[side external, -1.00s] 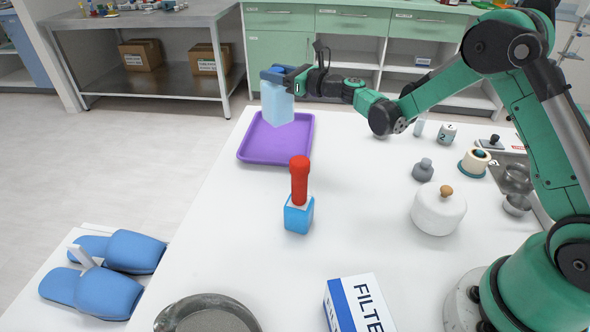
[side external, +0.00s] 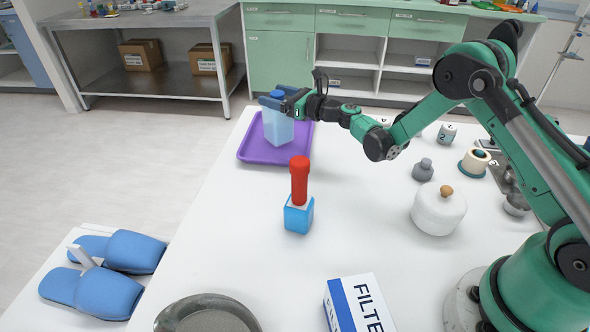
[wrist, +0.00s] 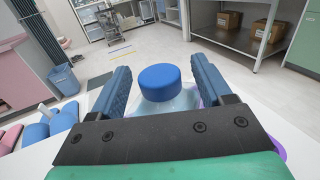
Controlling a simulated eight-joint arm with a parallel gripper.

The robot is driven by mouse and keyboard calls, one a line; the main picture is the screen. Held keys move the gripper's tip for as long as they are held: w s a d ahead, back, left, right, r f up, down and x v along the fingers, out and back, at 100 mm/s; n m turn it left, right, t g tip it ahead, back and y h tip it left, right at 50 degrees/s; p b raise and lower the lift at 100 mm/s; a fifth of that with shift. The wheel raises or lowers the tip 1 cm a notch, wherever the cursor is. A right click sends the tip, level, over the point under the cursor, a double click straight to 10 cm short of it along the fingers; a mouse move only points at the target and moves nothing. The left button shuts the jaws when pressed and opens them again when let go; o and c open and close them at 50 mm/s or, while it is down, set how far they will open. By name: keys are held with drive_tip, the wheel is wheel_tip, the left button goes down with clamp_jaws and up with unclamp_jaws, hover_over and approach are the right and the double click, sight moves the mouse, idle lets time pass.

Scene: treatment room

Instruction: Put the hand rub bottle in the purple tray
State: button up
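The hand rub bottle (side external: 279,128), pale translucent blue with a blue cap, stands upright inside the purple tray (side external: 250,150) at the table's far left. My gripper (side external: 275,102) is at the bottle's top, one finger hiding part of the neck area. In the wrist view, the blue cap (wrist: 160,82) lies between the two blue fingers of my gripper (wrist: 160,85), with a gap on each side. The fingers look open around it. The bottle's lower part is hidden in the wrist view.
A white lidded pot (side external: 438,210), a filter box (side external: 357,305) and a grey pan (side external: 207,317) are also on the table.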

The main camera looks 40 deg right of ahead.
drive_tip(key=shift+r, duration=0.15)
drive_tip(key=v, duration=0.7)
drive_tip(key=shift+s, duration=0.15)
drive_tip(key=s+a+r+n+g+h, duration=0.1)
drive_tip(key=s+a+r+n+g, duration=0.2)
drive_tip(key=n, duration=0.4)
drive_tip(key=s+a+r+n+g+h, duration=0.1)
drive_tip(key=s+n+g, duration=0.1)
drive_tip(key=s+n, duration=0.45)
drive_tip(key=s+a+r+n+g+h, duration=0.1)
drive_tip(key=s+a+r+n+g, duration=0.15)
drive_tip(key=n, duration=0.65)
drive_tip(key=s+d+f+n+g+h, duration=0.2)
drive_tip(key=s+n+h, duration=0.2)
drive_tip(key=s+n, duration=0.5)
drive_tip(key=shift+d, duration=0.35)
